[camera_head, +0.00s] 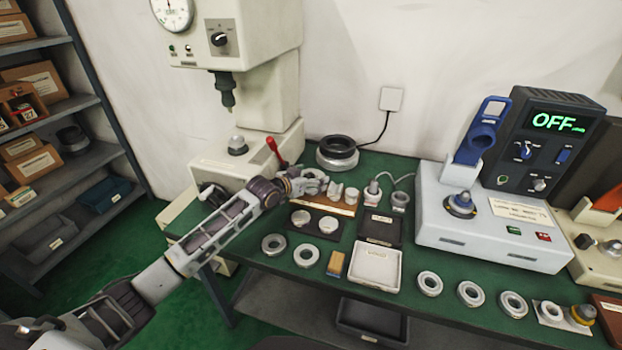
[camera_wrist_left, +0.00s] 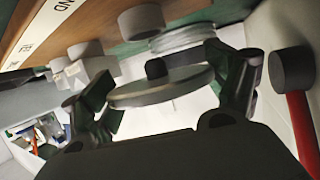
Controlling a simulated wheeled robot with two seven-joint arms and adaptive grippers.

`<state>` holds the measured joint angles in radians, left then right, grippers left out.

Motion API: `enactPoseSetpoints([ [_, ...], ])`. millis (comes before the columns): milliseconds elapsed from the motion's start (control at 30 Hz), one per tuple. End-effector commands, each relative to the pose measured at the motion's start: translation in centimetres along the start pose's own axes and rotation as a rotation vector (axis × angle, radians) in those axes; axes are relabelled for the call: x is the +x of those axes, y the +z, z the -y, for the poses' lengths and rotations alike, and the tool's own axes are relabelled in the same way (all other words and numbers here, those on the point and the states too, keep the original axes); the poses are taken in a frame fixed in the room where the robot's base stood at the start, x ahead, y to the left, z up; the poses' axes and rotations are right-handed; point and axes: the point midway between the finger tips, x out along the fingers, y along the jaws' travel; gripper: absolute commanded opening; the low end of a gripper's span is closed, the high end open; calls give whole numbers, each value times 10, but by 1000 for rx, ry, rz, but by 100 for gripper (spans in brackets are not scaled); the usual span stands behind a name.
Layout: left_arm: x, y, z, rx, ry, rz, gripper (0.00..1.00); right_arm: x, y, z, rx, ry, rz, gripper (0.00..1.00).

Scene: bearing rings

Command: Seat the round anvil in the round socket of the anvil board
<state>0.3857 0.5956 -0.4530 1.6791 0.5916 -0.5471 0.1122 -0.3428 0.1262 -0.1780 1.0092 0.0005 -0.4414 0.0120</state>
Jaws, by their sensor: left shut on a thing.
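My left gripper (camera_head: 312,183) is above the left end of the wooden anvil board (camera_head: 343,210). In the left wrist view its two fingers (camera_wrist_left: 168,95) are closed on the sides of a round grey disc with a short dark stub, which I take as the round anvil (camera_wrist_left: 150,92). The anvil is apart from the board (camera_wrist_left: 40,40), whose pale label shows in the wrist view. Other grey pieces (camera_head: 350,196) stand along the board. The gripper hides the board's left end, and I cannot make out the round socket.
A dark tray (camera_head: 316,213) with two discs lies in front. A white tray (camera_head: 375,265) and several rings occupy the front table.

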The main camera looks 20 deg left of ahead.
Motion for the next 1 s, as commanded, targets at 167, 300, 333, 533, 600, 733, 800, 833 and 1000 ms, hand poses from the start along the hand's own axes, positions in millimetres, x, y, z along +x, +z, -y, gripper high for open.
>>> enactPoseSetpoints([
  [167, -1, -3, 0, 0, 0, -5, 41, -2, -1, 0, 0, 0, 0, 40],
  [300, -1, -3, 0, 0, 0, -4, 41, -5, -1, 0, 0, 0, 0, 40],
  [333, -1, -3, 0, 0, 0, -4, 41, -6, -1, 0, 0, 0, -1, 40],
  [533, -1, -3, 0, 0, 0, -4, 41, -8, -2, 0, 0, 0, -1, 40],
  [600, -1, -3, 0, 0, 0, -5, 41, -9, -3, 0, 0, 0, -1, 40],
  [733, -1, -2, 0, 0, 0, -5, 41, -9, -4, 0, 0, 0, -2, 40],
  [800, -1, -2, 0, 0, 0, -5, 41, -9, -4, 0, 0, 0, -2, 40],
  [833, -1, -2, 0, 0, 0, -5, 41, -9, -4, 0, 0, 0, -3, 40],
  [1000, -1, -2, 0, 0, 0, -5, 41, -9, -4, 0, -1, 0, -3, 40],
])
